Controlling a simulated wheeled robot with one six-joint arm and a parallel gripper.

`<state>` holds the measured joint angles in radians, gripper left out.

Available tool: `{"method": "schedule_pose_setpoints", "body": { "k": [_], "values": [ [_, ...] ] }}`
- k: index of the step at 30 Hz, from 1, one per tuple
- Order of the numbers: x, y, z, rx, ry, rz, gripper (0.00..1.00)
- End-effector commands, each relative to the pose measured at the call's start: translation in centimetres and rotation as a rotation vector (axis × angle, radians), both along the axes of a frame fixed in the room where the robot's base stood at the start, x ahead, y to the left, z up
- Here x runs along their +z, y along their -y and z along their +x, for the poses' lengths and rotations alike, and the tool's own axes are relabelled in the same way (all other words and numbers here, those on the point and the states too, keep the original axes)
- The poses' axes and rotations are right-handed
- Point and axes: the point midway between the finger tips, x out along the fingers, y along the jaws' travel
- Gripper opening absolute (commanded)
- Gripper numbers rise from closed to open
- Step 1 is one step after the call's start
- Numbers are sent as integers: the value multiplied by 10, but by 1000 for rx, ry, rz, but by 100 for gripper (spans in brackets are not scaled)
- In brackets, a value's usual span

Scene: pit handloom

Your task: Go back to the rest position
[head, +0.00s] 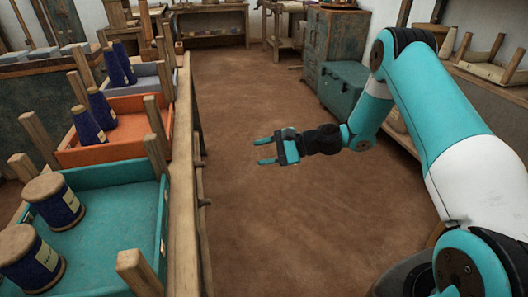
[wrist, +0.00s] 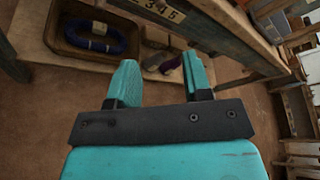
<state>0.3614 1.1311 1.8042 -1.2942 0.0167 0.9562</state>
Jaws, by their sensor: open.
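My gripper (head: 264,151) is open and empty in the head view. It is held out over the bare brown floor, to the right of the loom's wooden rail, and touches nothing. Its two teal fingers also show in the wrist view (wrist: 159,80), with nothing between them. Beyond them in that view is a low shelf (wrist: 150,75) under a wooden bench.
At left, a teal tray (head: 125,215) holds two large spools; an orange tray (head: 130,152) and a grey tray behind hold dark blue cones. A long wooden rail (head: 182,200) borders them. A green chest (head: 342,88) stands ahead right. The middle floor is clear.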

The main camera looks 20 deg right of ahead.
Motion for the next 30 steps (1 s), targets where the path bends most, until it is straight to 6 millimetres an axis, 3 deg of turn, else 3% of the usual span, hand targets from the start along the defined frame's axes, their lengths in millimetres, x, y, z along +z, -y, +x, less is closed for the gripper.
{"method": "schedule_pose_setpoints", "body": {
  "k": [12,17,20,23,30],
  "values": [
    [1,-1,0,3,3,-4,45],
    [26,-19,-9,96,72,-93,45],
    [57,-43,-27,229,168,-219,45],
    [90,-68,-58,393,284,-363,45],
    [152,-100,-154,774,554,-666,45]
  ]
}}
